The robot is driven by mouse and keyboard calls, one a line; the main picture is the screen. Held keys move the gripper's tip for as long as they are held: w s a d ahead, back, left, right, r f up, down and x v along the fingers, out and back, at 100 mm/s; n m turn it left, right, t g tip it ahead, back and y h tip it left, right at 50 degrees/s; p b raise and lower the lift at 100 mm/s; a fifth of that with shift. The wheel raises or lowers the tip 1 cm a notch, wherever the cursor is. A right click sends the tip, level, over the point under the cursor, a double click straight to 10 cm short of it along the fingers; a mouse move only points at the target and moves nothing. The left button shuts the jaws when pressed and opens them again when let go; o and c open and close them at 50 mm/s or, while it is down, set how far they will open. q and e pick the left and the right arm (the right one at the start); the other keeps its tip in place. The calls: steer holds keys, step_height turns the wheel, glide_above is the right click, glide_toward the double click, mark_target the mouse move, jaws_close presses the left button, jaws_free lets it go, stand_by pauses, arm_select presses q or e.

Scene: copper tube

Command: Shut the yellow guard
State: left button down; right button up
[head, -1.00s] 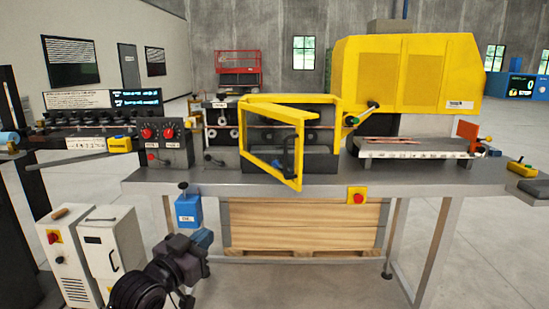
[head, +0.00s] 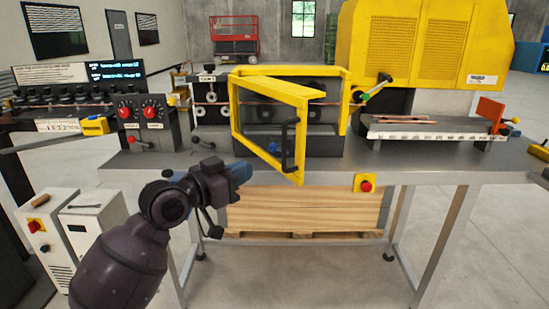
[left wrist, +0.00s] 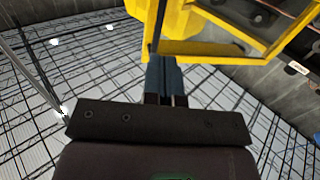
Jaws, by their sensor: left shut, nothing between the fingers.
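The yellow guard (head: 270,150) is a framed, see-through door on the machine in the middle of the bench. It stands swung open toward me, with its black handle (head: 289,145) on the free right side. In the left wrist view the yellow frame (left wrist: 205,48) shows just beyond the fingers. My left gripper (head: 240,172) is shut and empty, in front of the bench edge, left of and a little below the guard's handle. I cannot tell from these views whether it touches the frame. My right gripper is not in view.
A control box with red knobs (head: 147,122) stands left of the guard. A large yellow housing (head: 425,45) and a tray with copper pieces (head: 425,132) are at right. A red stop button (head: 366,186) sits on the bench's front edge. The floor in front is clear.

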arm_select(q)
steer(key=x, duration=0.9)
steer(key=shift+w+d, duration=0.15)
